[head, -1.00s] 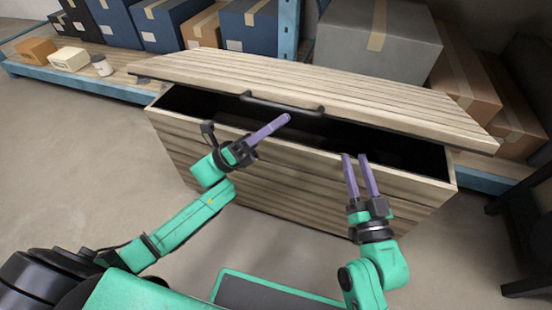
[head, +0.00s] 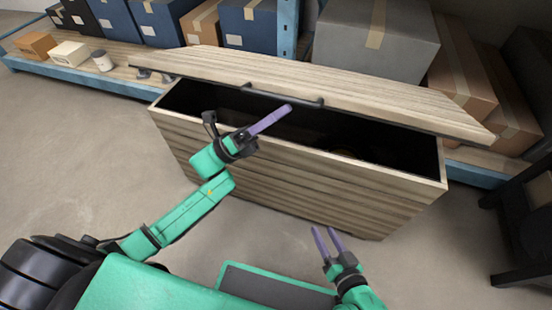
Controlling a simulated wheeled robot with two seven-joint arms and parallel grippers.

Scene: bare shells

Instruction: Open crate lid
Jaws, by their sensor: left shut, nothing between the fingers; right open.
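The wooden slatted crate (head: 290,178) stands on the floor in front of me. Its lid (head: 330,82) is tilted partly open, with a dark gap along the front. A black handle (head: 283,96) sits on the lid's front edge. My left gripper (head: 289,107) is shut and empty, its fingertips just below the handle at the opening; I cannot tell whether they touch the lid. My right gripper (head: 324,230) is open and empty, in front of the crate's front wall and apart from it. The crate's inside is mostly dark.
A low blue-edged shelf (head: 80,75) behind the crate holds several boxes, including a large grey box (head: 375,40), and a small white jar (head: 102,61). A dark stand (head: 520,230) is at the right. The floor (head: 70,150) at the left is clear.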

